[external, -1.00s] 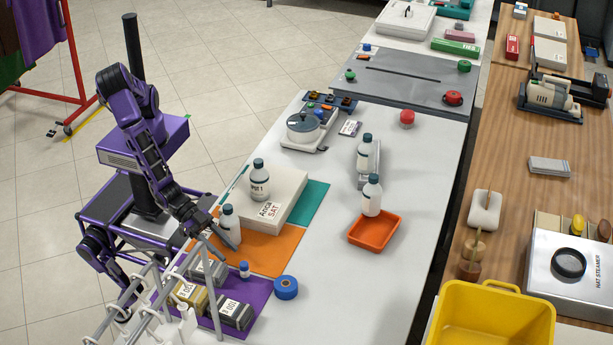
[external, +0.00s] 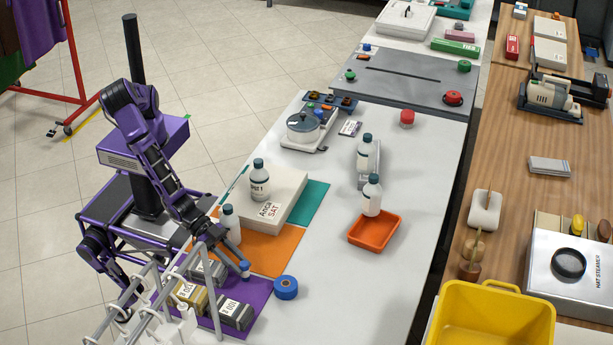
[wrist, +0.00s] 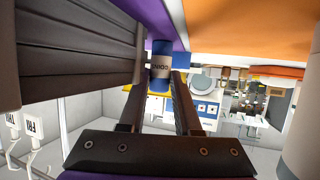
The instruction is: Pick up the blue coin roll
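The blue coin roll (external: 245,270) stands upright on the purple mat (external: 256,294) near its upper edge. In the wrist view the coin roll (wrist: 161,72) is a blue cylinder with a pale printed band, in line with the gap between the fingers. My gripper (external: 241,262) is right at the roll, partly covering it in the external view. In the wrist view my gripper (wrist: 162,84) has its fingers apart, with the tips on either side of the roll. It looks open; I cannot tell whether a fingertip touches the roll.
A blue tape roll (external: 286,288) lies just right of the mat. Dark labelled packs (external: 236,314) stand on the mat, and a grey wire rack (external: 165,300) is in front. A white bottle (external: 230,225) stands close behind my gripper.

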